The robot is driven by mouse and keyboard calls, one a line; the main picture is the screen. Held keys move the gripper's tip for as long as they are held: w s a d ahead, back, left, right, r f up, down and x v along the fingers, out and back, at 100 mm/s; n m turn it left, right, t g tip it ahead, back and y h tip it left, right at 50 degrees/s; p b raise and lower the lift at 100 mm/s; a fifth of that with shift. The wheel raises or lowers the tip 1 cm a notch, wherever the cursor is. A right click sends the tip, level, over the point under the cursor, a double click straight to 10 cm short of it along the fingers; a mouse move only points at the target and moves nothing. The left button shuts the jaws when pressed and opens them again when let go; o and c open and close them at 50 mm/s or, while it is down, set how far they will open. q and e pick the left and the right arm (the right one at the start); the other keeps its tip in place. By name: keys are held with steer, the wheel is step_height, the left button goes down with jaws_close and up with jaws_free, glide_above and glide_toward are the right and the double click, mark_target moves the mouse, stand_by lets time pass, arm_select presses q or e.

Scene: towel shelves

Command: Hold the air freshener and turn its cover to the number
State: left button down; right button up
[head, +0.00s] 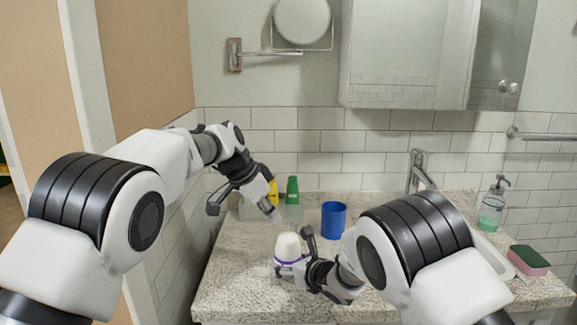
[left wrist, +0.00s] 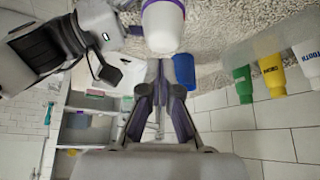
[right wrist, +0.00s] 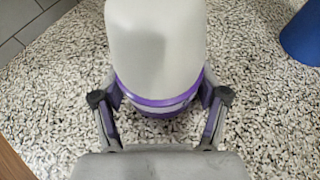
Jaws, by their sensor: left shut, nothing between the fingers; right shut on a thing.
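The air freshener (head: 288,247) stands upright on the counter, with a rounded white cover and a purple band near its base. In the right wrist view, the air freshener (right wrist: 155,45) has my right gripper (right wrist: 158,100) closed around its lower part, one finger on each side at the purple band. My left gripper (head: 271,211) is shut and empty, above and slightly behind the cover, apart from it. In the left wrist view, the left fingertips (left wrist: 158,70) are together near the white cover (left wrist: 162,28). No number on the freshener can be made out.
A blue cup (head: 333,220) stands behind the freshener to the right. A soap dispenser (head: 491,208) and sponge (head: 529,260) are at right. The front-left counter (head: 235,285) is clear.

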arm_select(q)
steer(key=shift+r, duration=0.1)
steer(key=shift+w+a+f, duration=0.1)
steer(key=shift+a+f, duration=0.05)
steer(key=shift+f, duration=0.9)
steer(key=shift+w+a+f, duration=0.1)
steer(key=shift+f, duration=0.9)
steer(key=shift+w+a+f, duration=0.1)
steer(key=shift+a+f, duration=0.05)
steer(key=shift+f, duration=0.9)
steer(key=shift+w+d, duration=0.25)
steer(key=shift+d, duration=0.3)
steer(key=shift+s+d, duration=0.2)
steer(key=shift+s, duration=0.1)
steer(key=shift+s+a+r, duration=0.1)
steer(key=shift+s+a, duration=0.15)
steer(key=shift+a, duration=0.1)
step_height(320, 180, up, 6)
glide_above(280, 242)
steer(key=s+a, duration=0.1)
steer(key=a, duration=0.1)
